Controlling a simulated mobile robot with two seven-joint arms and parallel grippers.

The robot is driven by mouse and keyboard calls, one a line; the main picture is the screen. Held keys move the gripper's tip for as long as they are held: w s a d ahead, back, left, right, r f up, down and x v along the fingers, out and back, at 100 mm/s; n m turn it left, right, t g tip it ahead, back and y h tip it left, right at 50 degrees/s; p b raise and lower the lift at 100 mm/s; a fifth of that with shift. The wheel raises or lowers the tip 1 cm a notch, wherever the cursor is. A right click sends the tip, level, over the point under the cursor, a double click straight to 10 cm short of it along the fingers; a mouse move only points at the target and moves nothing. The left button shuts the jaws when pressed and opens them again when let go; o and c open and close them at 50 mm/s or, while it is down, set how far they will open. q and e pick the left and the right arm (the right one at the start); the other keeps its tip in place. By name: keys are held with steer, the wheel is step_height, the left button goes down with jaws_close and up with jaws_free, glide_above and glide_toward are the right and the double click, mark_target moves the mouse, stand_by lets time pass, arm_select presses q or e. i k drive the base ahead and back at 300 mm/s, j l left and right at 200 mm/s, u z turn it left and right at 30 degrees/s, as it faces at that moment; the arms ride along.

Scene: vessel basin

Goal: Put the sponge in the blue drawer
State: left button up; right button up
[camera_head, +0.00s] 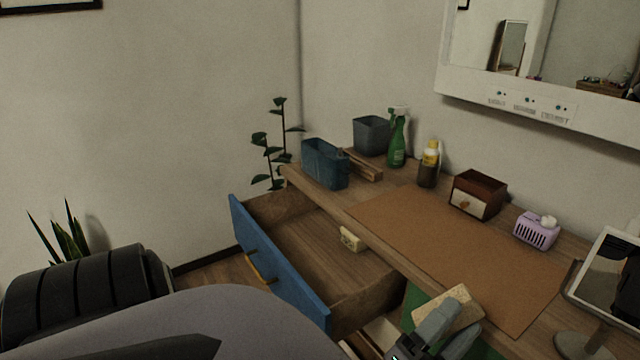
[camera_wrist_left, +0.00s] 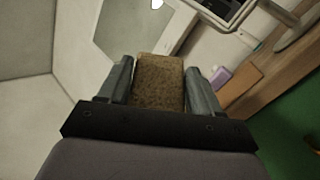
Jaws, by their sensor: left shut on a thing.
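The sponge (camera_head: 458,303) is a tan, speckled block. My left gripper (camera_head: 452,325) is shut on it near the front edge of the desk, to the right of the open drawer. In the left wrist view the sponge (camera_wrist_left: 160,82) sits between the two grey fingers of the gripper (camera_wrist_left: 160,72). The blue drawer (camera_head: 275,265) is pulled well out at the left end of the desk; its blue front has a yellowish handle. A small pale block (camera_head: 351,239) shows at the drawer's right side. My right gripper is not in view.
Most of the drawer floor is bare.

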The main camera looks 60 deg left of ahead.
mark_target(333, 291)
steer(key=k+j+z, duration=0.1)
steer(key=j, duration=0.3)
steer(key=k+j+z, duration=0.15)
steer(key=j, duration=0.25)
steer(key=k+j+z, duration=0.1)
steer(key=j, duration=0.3)
steer(key=k+j+z, duration=0.15)
steer(key=j, duration=0.25)
steer(key=k+j+z, duration=0.15)
steer(key=j, duration=0.25)
steer(key=k+j+z, duration=0.15)
steer(key=j, duration=0.25)
steer(key=k+j+z, duration=0.1)
steer(key=j, duration=0.3)
steer(key=k+j, duration=0.1)
steer(key=j, duration=0.35)
steer(key=k+j+z, duration=0.15)
steer(key=j, duration=0.4)
steer(key=i, duration=0.5)
